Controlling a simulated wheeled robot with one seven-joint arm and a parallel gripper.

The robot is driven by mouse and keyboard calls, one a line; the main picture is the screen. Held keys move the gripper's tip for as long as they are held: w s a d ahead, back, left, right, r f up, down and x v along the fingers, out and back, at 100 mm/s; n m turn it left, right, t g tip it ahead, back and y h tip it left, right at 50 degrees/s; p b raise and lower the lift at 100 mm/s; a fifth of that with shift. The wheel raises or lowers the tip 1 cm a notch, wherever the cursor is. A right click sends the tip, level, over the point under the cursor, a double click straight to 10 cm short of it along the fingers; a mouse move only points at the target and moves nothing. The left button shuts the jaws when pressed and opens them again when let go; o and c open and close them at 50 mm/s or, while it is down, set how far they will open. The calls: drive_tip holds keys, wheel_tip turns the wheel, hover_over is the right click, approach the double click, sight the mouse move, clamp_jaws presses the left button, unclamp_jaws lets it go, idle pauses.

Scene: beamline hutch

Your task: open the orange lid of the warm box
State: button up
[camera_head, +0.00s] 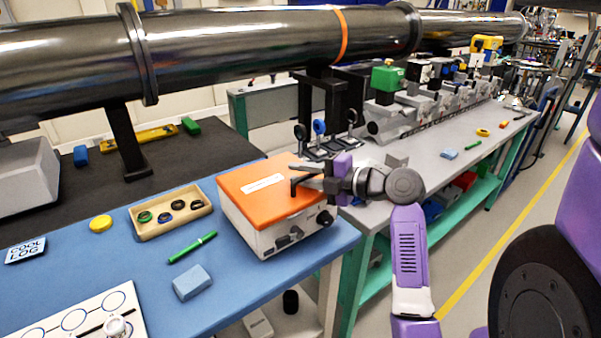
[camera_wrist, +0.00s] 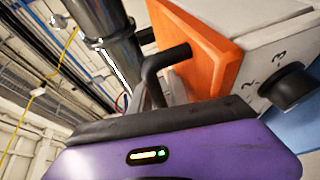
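The warm box (camera_head: 285,236) is a white box on the blue bench mat, with an orange lid (camera_head: 262,198) lying shut on top and a white label strip on it. A dark bent handle (camera_head: 294,187) stands at the lid's right part. In the wrist view the handle (camera_wrist: 165,60) rises from the orange lid (camera_wrist: 205,45) and runs down towards the purple gripper body. My gripper (camera_head: 306,175) reaches in from the right, its grey fingers at the handle. The fingertips are mostly hidden; I cannot tell whether they close on the handle.
A dark knob (camera_head: 325,218) sits on the box's front; it also shows in the wrist view (camera_wrist: 287,87). A tan tray (camera_head: 143,231), a green marker (camera_head: 192,247) and a blue block (camera_head: 192,284) lie left of the box. A large dark pipe (camera_head: 230,40) runs behind.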

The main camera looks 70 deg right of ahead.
clamp_jaws()
idle(1.4)
